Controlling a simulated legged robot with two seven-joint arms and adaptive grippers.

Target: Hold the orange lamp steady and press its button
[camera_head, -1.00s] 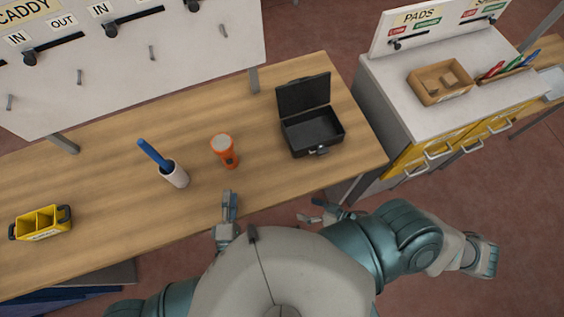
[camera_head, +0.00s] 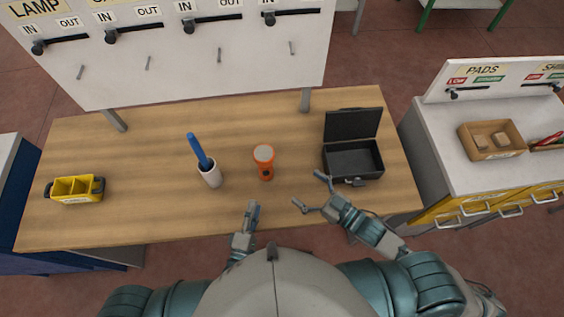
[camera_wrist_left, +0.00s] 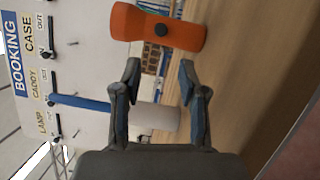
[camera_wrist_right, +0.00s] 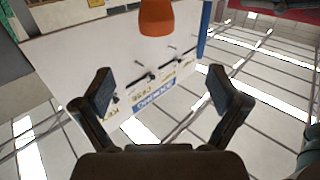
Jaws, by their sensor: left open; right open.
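The orange lamp (camera_head: 265,163) stands upright on the wooden table, with a pale top and a dark spot on its body. In the left wrist view the lamp (camera_wrist_left: 160,27) lies ahead of the fingers, its round dark button (camera_wrist_left: 161,30) facing the camera. My left gripper (camera_head: 253,209) is open and empty at the table's front edge, short of the lamp. My right gripper (camera_head: 309,192) is open and empty, to the right and in front of the lamp. In the right wrist view part of the lamp (camera_wrist_right: 156,17) shows at the top edge. Neither gripper touches it.
A white cup (camera_head: 211,177) holding a blue stick stands left of the lamp. An open black case (camera_head: 353,160) stands right, close to my right gripper. A yellow caddy (camera_head: 76,190) sits far left. A white board (camera_head: 190,60) with switches rises behind the table (camera_head: 150,210).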

